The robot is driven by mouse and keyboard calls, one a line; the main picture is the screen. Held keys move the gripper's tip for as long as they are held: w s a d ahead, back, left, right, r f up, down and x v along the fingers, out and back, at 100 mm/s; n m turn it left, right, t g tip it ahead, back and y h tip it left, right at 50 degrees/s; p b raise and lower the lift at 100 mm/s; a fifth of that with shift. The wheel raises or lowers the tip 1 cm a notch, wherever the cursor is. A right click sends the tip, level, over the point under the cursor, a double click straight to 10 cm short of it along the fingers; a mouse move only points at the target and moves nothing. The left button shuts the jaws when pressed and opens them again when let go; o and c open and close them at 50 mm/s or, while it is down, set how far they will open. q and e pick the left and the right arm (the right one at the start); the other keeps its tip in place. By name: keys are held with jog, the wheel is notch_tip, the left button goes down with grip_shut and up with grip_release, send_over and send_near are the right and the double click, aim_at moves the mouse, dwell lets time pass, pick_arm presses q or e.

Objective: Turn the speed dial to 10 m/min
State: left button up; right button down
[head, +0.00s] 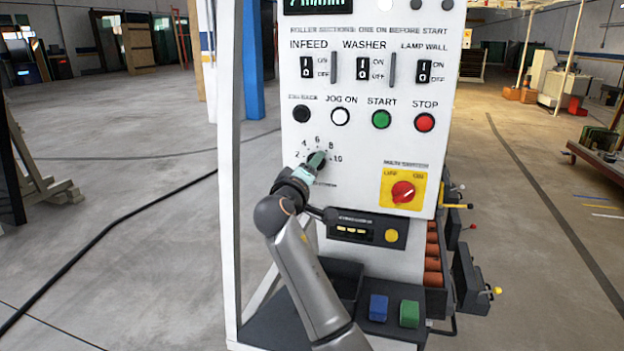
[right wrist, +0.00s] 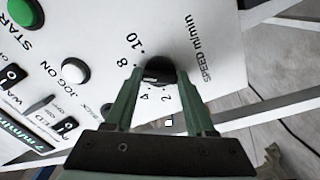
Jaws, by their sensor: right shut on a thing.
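The speed dial (right wrist: 161,70) is a black round knob on the white control panel (head: 352,185), with a scale marked 2, 4, 6, 8 and 10 around it. In the head view the knob is mostly hidden by my right gripper (head: 317,160). In the right wrist view the two green fingers of the right gripper (right wrist: 160,78) stand on either side of the knob and are shut on it. A small pale mark shows on the knob near the fingers, but I cannot tell which number it points at. My left gripper is not in view.
Above the dial sit black, white (head: 340,116), green (head: 381,119) and red (head: 424,122) push buttons, with three toggle switches higher up. A red main switch (head: 403,192) on a yellow plate is at lower right. A white post (head: 229,180) stands left of the panel.

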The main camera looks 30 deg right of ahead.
pick_arm(q)
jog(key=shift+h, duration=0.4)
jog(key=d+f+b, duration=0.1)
jog(key=b, duration=0.1)
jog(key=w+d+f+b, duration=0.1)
jog(key=b, duration=0.1)
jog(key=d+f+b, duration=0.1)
jog(key=b, duration=0.1)
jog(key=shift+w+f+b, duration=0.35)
pick_arm(e)
jog(key=m, duration=1)
jog(key=shift+a+f, duration=0.1)
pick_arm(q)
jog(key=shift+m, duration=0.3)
pick_arm(e)
jog(key=shift+c, duration=1.2)
grip_release()
pick_arm(q)
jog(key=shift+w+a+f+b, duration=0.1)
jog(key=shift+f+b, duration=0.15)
jog(key=shift+b, duration=0.15)
pick_arm(e)
jog(key=v, duration=1.2)
jog(key=shift+s+a, duration=0.15)
jog(key=shift+a, duration=0.05)
